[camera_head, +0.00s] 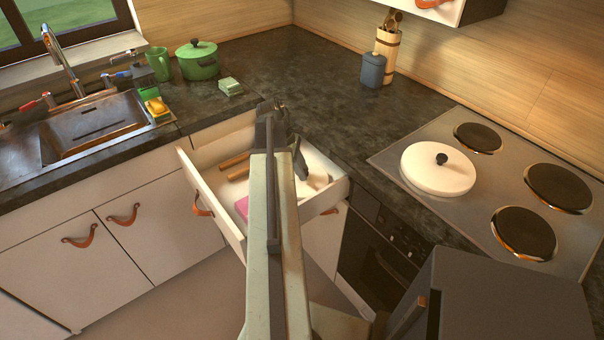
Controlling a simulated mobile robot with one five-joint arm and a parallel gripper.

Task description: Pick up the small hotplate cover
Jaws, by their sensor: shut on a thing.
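A round white hotplate cover (438,172) with a black knob lies on the hob, at the right, apart from my gripper. My gripper (299,164) is over the open drawer (190,170), largely hidden behind my own arm. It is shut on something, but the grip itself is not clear. A pale, rounded thing (318,180) shows in the drawer right by the gripper; I cannot tell whether it is another cover.
The drawer also holds brown wooden-handled items (234,161) and a pink thing (241,206). The hob (400,150) has several bare plates. A blue canister (373,70) and a utensil holder (388,48) stand behind. The counter between the green pot (197,62) and canister is mostly clear.

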